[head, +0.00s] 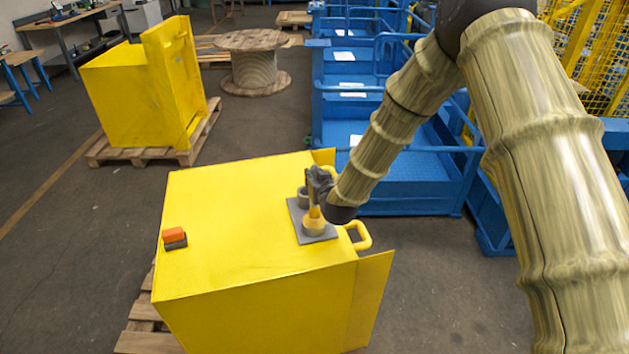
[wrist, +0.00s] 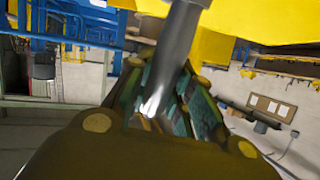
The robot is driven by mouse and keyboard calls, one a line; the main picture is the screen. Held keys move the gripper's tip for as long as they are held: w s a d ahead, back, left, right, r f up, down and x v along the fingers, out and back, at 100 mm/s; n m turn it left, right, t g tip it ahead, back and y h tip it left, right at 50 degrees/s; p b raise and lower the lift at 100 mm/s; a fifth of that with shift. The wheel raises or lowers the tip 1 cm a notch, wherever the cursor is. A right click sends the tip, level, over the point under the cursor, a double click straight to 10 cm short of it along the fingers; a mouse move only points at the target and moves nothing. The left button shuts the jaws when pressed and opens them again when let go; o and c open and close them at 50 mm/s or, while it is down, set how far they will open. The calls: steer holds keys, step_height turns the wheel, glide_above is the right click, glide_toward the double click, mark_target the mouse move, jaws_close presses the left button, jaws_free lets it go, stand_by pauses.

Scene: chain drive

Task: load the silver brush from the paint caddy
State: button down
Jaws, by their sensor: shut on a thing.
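The paint caddy (head: 329,233) is a grey plate with two cups on top of a yellow box, in the head view. A pale, yellowish cup (head: 313,228) stands at its near end and a grey cup (head: 303,198) behind it. My gripper (head: 318,183) is just above the caddy, shut on the silver brush. In the wrist view a smooth grey-silver shaft, the silver brush (wrist: 177,50), runs between the fingers (wrist: 163,98). A narrow yellowish upright piece shows over the near cup; whether it belongs to the brush I cannot tell. The brush's tip is not clearly visible.
The yellow box (head: 235,215) stands on a wooden pallet, with a handle (head: 360,236) at its right. An orange and grey block (head: 174,238) lies on its left side. The top between block and caddy is clear. Blue platforms (head: 410,175) stand behind.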

mark_target(314, 168)
steer(key=shift+r+p, duration=0.95)
steer(key=shift+r, duration=1.8)
steer(key=shift+a, duration=0.1)
